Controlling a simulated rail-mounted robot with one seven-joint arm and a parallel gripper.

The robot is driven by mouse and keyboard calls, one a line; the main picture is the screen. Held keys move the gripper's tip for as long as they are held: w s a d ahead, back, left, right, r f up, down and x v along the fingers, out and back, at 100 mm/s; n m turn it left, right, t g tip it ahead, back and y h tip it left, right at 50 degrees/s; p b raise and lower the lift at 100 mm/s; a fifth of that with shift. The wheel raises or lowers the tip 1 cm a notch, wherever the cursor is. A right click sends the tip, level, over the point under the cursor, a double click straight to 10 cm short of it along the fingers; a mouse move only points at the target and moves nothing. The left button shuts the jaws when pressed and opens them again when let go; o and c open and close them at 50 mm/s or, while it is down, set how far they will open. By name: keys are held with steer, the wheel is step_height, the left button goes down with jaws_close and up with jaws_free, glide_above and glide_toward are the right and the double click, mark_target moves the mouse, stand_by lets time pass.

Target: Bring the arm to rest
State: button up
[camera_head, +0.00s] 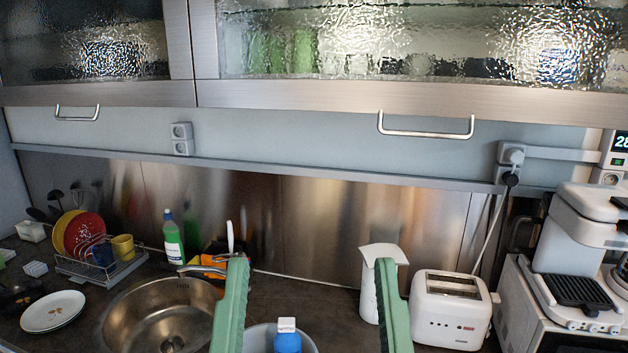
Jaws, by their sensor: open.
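My gripper (312,264) shows at the bottom middle of the head view. Its two green fingers point up and stand wide apart, with nothing held between them. The rest of my arm is out of the picture. Above and behind the fingers hang a left flap (120,94) and a right flap (400,98), with metal frames and rippled glass. Both look shut. The left handle (77,118) and the right handle (426,134) hang below the frames, apart from my gripper.
The counter holds a sink (160,308), a dish rack (105,268), a plate (53,311), a green bottle (174,243), a white toaster (447,312) and a white jug (371,300). A blue bottle (287,342) shows low between the fingers. A coffee machine (585,240) stands at right.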

step_height(320, 180, up, 26)
steer(key=p, duration=2.2)
steer(key=shift+p, duration=0.35)
